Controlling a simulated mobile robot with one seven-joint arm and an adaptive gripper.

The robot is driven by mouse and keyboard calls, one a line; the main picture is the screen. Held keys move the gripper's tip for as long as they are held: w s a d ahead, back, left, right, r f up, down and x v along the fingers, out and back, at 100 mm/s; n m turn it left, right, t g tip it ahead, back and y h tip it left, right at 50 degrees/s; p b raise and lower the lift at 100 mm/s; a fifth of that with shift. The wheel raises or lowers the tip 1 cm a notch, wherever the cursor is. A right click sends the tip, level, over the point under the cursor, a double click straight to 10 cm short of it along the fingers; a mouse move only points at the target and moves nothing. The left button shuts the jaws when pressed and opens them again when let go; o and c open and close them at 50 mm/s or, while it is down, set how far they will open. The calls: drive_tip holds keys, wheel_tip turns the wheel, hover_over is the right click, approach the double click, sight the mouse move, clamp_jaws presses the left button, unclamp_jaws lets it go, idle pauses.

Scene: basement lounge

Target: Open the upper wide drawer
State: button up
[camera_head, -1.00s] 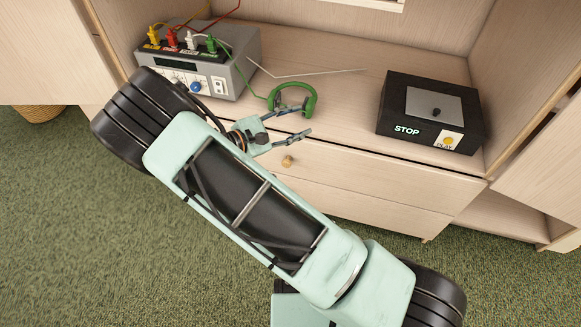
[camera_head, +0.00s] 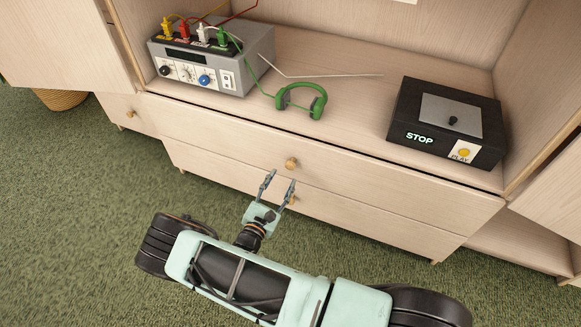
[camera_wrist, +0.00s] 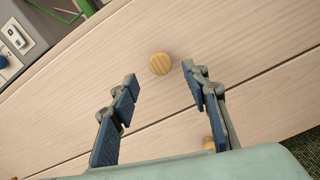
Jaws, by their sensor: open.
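The upper wide drawer (camera_head: 221,141) is a pale wood front below the shelf, shut, with a round wooden knob (camera_head: 291,164) near its middle. My gripper (camera_head: 280,178) is open and empty, in front of the drawers and just short of the upper knob. In the wrist view the upper knob (camera_wrist: 161,63) shows ahead of the gap between the two fingers (camera_wrist: 160,85), not touched by either. A lower wide drawer (camera_head: 350,213) lies under it; its knob (camera_head: 291,199) is partly behind a finger and also shows in the wrist view (camera_wrist: 209,143).
On the shelf above stand a grey device (camera_head: 208,68) with coloured plugs, green headphones (camera_head: 301,98) and a black box marked STOP (camera_head: 420,150). An open door panel (camera_head: 548,185) juts out at right. Green carpet (camera_head: 90,200) in front is clear.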

sight(289, 167)
drive_tip(key=b+x, duration=0.1)
drive_tip(key=x, duration=0.6)
drive_tip(key=shift+w+d+b, duration=0.1)
drive_tip(key=shift+w+b, duration=0.15)
drive_tip(key=shift+b, duration=0.05)
drive_tip(key=shift+c, duration=0.5)
clamp_jaws()
